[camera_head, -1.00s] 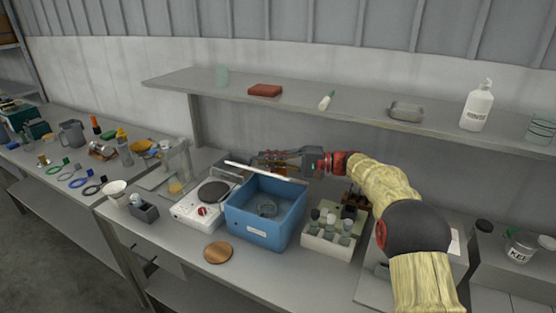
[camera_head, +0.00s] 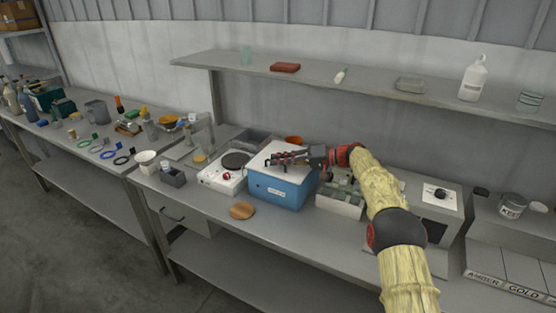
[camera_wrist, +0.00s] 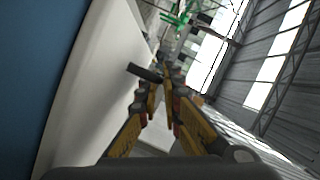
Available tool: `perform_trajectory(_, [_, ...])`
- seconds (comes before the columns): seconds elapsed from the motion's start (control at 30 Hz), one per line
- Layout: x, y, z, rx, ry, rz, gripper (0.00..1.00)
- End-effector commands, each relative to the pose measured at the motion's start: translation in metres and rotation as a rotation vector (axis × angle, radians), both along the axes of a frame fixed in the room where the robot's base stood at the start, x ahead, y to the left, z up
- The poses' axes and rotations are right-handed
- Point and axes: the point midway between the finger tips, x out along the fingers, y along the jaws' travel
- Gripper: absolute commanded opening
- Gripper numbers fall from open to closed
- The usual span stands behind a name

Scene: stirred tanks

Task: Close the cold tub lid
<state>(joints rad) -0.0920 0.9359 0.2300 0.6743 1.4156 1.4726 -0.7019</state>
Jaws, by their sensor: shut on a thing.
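The cold tub (camera_head: 280,193) is a blue box with a pale label on its front, standing on the bench. Its white lid (camera_head: 284,173) lies across the top and covers the opening, so the inside is hidden. It looks about flat; whether it is fully seated I cannot tell. My gripper (camera_head: 274,160) is over the lid with its fingers pointing left. In the wrist view the fingers (camera_wrist: 163,72) come together at a small dark piece (camera_wrist: 144,73) by the white lid (camera_wrist: 100,85), with the blue tub wall at left.
A hot plate (camera_head: 222,172) stands left of the tub and a rack of vials (camera_head: 340,198) close on its right. A round wooden disc (camera_head: 242,210) lies in front. A shelf (camera_head: 350,80) runs above the bench. The bench front is mostly clear.

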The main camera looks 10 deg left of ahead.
Motion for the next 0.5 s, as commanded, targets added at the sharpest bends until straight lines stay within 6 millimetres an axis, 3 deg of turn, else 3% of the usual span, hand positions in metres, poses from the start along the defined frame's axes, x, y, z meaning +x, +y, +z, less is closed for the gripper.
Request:
perform_trajectory(0.47, [-0.0005,0.0001,-0.0068,-0.002,0.008,0.003,0.0])
perform_trajectory(0.5, [-0.0006,0.0,-0.007,-0.002,0.008,0.003,0.09])
